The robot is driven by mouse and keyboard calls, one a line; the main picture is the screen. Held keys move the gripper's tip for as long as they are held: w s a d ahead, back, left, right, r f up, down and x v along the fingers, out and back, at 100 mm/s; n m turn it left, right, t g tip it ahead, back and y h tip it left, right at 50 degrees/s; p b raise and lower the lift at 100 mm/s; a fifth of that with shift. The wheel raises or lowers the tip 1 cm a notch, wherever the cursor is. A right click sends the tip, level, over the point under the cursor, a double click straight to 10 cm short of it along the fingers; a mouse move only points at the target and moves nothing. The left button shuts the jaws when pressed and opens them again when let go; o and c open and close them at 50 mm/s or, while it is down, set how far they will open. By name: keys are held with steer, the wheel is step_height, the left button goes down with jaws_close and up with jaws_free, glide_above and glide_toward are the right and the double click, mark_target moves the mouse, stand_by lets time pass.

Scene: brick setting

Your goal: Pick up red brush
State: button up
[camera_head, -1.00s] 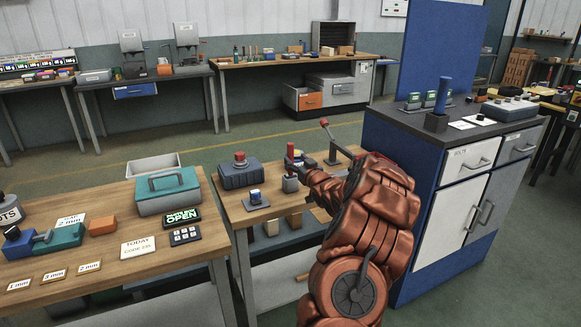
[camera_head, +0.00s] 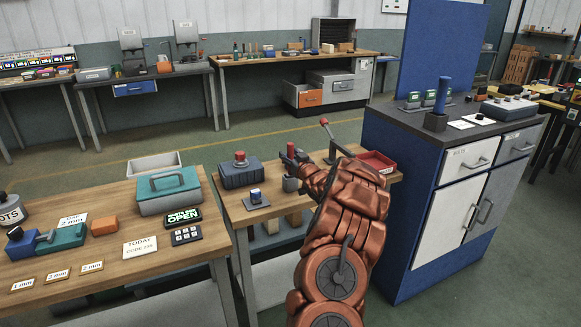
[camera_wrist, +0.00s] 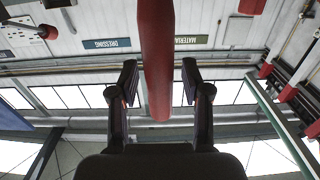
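The red brush shows in the wrist view as a thick red upright handle (camera_wrist: 157,60) between my two fingers. In the head view a small red tip (camera_head: 291,147) shows by my gripper, above a grey cup (camera_head: 290,184) on the middle bench. In the head view my gripper (camera_head: 298,160) is small, and my own arm hides part of the bench.
A red-knobbed lever (camera_head: 327,135) stands behind my gripper, and a red tray (camera_head: 376,160) lies to its right. A dark box with a red button (camera_head: 240,175) and a small blue-topped piece (camera_head: 256,197) are to the left. A blue cabinet (camera_head: 400,210) stands close on the right.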

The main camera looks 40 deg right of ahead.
jaws_close()
stand_by(0.3)
